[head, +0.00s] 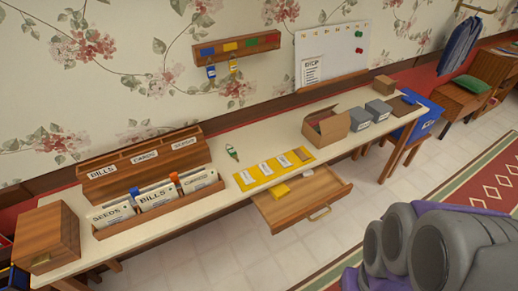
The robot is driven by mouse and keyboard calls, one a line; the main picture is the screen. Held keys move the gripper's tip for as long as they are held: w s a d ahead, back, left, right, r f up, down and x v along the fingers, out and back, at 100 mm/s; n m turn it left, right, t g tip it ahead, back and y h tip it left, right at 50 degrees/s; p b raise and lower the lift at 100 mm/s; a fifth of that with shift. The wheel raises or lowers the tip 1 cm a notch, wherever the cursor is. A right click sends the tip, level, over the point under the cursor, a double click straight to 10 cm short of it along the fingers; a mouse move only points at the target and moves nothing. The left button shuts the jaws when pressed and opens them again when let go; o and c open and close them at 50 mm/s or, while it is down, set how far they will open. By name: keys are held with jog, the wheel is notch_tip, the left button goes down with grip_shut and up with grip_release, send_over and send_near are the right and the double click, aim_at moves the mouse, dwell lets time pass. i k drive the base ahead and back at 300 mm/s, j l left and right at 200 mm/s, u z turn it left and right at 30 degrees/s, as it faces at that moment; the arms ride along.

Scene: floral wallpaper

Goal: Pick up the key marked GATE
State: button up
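I cannot read the word GATE on anything in the head view. A wooden key rack (236,47) with blue, yellow and green panels is fixed to the wall. A blue-tagged key (211,71) and a yellow-tagged key (232,64) seem to hang under it. A small green-tagged item (232,152), possibly a key, lies on the long table (215,177). Any lettering on these tags is too small to read. My gripper is not in view; only grey and purple parts of my arm show at the lower right.
A wooden file box with cards marked SEEDS and BILLS (157,212) stands on the left of the table. A yellow mat (241,181) lies mid-table, above an open drawer (300,199). An open carton (334,127) and grey boxes stand further right. Tiled floor is clear in front.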

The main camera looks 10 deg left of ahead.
aim_at(231, 151)
jog(key=i+j+u, duration=0.5)
jog(key=i, duration=0.3)
jog(key=i+j+u, duration=0.2)
jog(key=i, duration=0.2)
